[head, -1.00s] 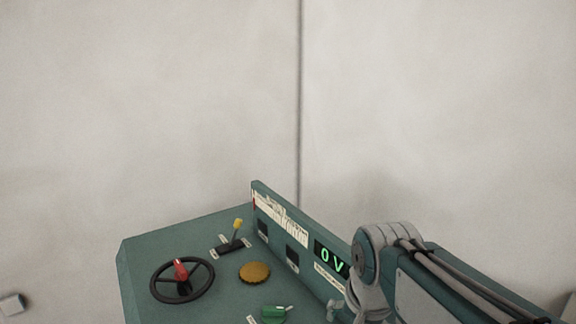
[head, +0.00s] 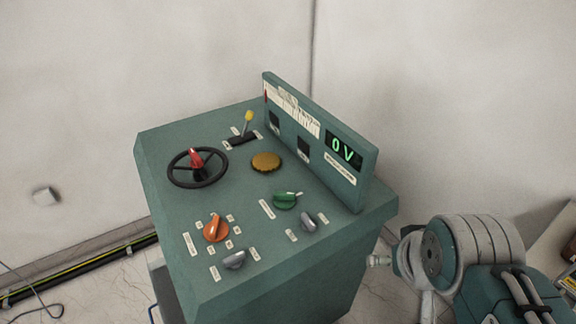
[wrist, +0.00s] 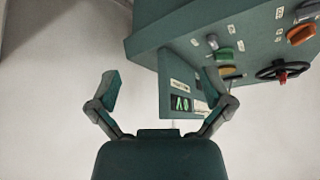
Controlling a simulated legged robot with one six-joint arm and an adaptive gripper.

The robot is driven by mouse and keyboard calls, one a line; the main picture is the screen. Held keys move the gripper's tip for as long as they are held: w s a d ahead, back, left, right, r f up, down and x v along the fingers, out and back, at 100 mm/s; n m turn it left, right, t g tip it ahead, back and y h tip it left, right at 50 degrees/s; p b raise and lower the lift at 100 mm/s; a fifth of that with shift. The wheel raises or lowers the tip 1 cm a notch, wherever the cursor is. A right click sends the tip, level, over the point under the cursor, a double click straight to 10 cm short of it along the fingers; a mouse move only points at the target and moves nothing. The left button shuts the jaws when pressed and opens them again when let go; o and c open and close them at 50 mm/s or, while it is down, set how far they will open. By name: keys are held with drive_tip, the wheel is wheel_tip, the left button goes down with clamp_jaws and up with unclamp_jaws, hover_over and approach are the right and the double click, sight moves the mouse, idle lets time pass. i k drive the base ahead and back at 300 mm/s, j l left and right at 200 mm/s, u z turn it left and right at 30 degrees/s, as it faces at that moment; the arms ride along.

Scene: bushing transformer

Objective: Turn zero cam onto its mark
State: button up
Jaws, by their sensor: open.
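The green control console (head: 190,205) stands against the wall with several controls on its sloping top. A green knob (head: 285,200), a small grey knob (head: 308,221), an orange knob (head: 215,229) and another grey knob (head: 234,260) sit on its near part. The labels are too small to read, so I cannot tell which control is the zero cam. In the wrist view, my gripper (wrist: 162,90) is open and empty, apart from the console. Its right finger overlaps the view of the panel near the green knob (wrist: 224,54).
A black handwheel with a red handle (head: 197,166), a yellow-tipped lever (head: 247,123) and a round amber button (head: 266,161) are farther back. The upright panel's display (head: 343,150) reads 0 V. A black-and-yellow cable strip (head: 80,270) runs along the wall's base.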

sight(283, 200)
drive_tip(key=i+u, duration=0.15)
drive_tip(key=u, duration=0.6)
